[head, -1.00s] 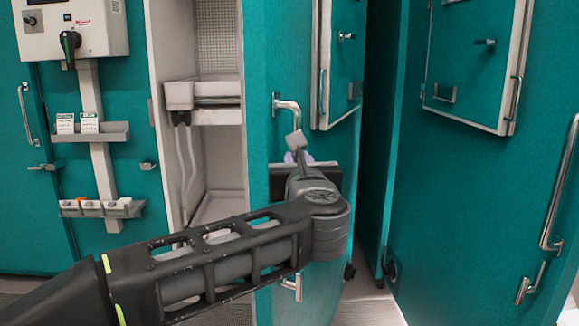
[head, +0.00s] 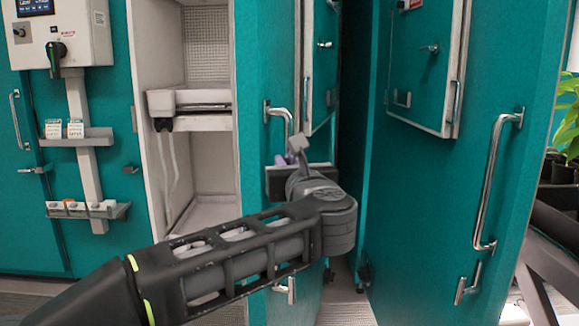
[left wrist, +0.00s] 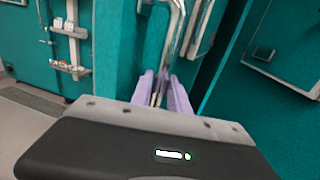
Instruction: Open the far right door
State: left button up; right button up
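My left gripper (head: 297,157) is at the middle door's handle. In the left wrist view its purple fingers (left wrist: 162,88) lie on either side of the handle bar (left wrist: 175,35) and appear closed on it. The lower end of the handle is partly hidden by the gripper. My right gripper is out of view.
An open chamber with a white shelf (head: 190,101) is left of the middle door. A control box (head: 58,38) and small racks (head: 88,209) are on the left wall. A green plant (head: 568,115) is at the right edge. A narrow dark gap separates the two doors.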

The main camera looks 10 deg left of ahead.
pick_arm(q)
jog(key=o, duration=0.4)
jog(key=shift+f, duration=0.15)
jog(key=shift+c, duration=0.2)
jog(key=shift+d, duration=0.1)
jog(key=v, duration=0.7)
jog(key=shift+s+b, duration=0.35)
jog(key=shift+b, duration=0.05)
jog(key=shift+d, duration=0.1)
